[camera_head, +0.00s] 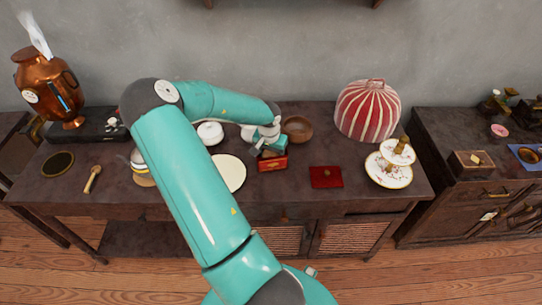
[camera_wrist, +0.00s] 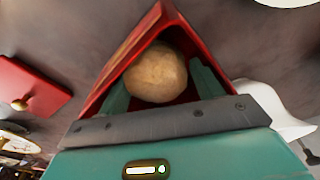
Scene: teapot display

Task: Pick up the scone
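The scone (camera_wrist: 157,75) is a round, tan, rough lump inside an open red box (camera_wrist: 118,62) in the wrist view. My gripper (camera_wrist: 158,85) points down into the box. Its two teal fingers stand apart, one on each side of the scone, with a dark gap at the right finger. Whether the left finger touches the scone I cannot tell. In the head view my gripper (camera_head: 270,148) is directly over the red box (camera_head: 273,164), and the scone is hidden there.
A red lid (camera_head: 326,177) with a knob lies right of the box. A pale round plate (camera_head: 229,173) is left of it, and a wooden bowl (camera_head: 297,127) is behind. A striped dome (camera_head: 368,110) and a tiered stand (camera_head: 388,173) are at the right. The front table edge is close.

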